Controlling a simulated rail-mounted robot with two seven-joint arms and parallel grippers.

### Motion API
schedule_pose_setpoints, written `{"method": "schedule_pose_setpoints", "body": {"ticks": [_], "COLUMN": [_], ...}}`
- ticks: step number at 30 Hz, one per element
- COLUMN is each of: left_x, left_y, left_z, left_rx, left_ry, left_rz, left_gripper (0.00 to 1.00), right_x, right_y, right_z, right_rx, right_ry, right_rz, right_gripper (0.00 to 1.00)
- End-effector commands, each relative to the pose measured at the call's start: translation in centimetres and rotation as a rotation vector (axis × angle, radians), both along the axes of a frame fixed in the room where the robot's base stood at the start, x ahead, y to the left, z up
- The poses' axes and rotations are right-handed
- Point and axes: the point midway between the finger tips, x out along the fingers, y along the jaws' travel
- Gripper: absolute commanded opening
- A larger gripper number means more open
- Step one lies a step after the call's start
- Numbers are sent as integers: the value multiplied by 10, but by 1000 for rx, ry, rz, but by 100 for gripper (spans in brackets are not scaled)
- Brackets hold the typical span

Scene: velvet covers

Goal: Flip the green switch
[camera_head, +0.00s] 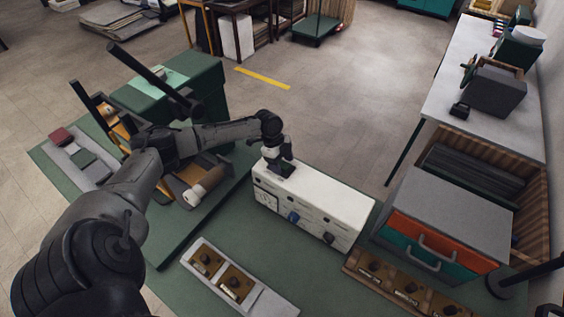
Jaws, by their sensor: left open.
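A long white box (340,205) stands on the green table, with small controls on its front face. A blue knob (293,217) and a dark knob (328,238) show on that face. I cannot make out a green switch; the controls are small and my gripper hides part of the box's left end. My left gripper (281,170) is open and points down at the top of the box near its left end. I cannot tell whether it touches the box. My right gripper is not in view.
A grey-topped cabinet (446,212) with orange and green drawers stands right of the box. A tray with brown blocks (231,284) lies in front. A wooden rack with a roll (203,187) is at left. Bare green table (215,222) lies between rack and box.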

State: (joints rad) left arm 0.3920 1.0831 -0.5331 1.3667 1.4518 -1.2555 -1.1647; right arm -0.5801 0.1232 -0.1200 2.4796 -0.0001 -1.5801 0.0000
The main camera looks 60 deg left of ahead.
Motion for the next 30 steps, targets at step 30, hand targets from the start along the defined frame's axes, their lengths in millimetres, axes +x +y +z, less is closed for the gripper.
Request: {"method": "schedule_pose_setpoints", "body": {"ticks": [30], "left_x": [-18], "left_y": [39], "left_z": [128], "left_rx": [0], "left_ry": [0], "left_rz": [0], "left_gripper": [64], "right_x": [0], "right_y": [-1], "right_z": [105], "right_rx": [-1], "right_ry": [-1], "right_rz": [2], "right_gripper": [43]}}
